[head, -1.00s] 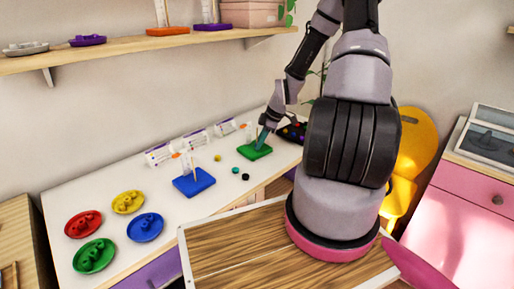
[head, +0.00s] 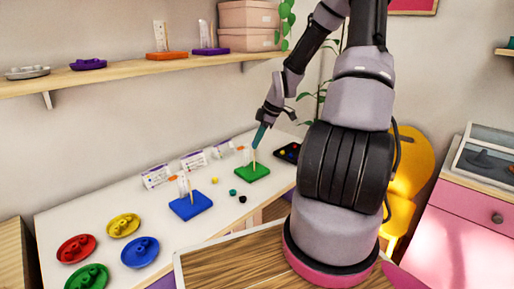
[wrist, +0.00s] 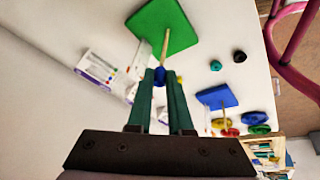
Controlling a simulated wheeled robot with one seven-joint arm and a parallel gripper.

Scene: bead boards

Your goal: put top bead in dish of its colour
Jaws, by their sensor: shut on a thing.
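My gripper (head: 257,146) is above the green board (head: 253,174), by its thin wooden peg (head: 254,160). In the wrist view my gripper (wrist: 160,80) is shut on a blue bead (wrist: 159,77). The peg (wrist: 164,46) ends at the bead in that view; I cannot tell whether the bead is still around its tip. In the head view the bead is too small to make out. At the front left are a red dish (head: 67,256), a yellow dish (head: 113,231), a blue dish (head: 131,258) and a green dish (head: 73,281), each with same-coloured lumps inside.
A blue board (head: 190,207) with a peg stands between the dishes and the green board. Loose yellow (head: 214,181), teal (head: 233,192) and black (head: 242,199) beads lie on the table. Cards (head: 156,176) line the back. A dark tray (head: 287,152) is at the right.

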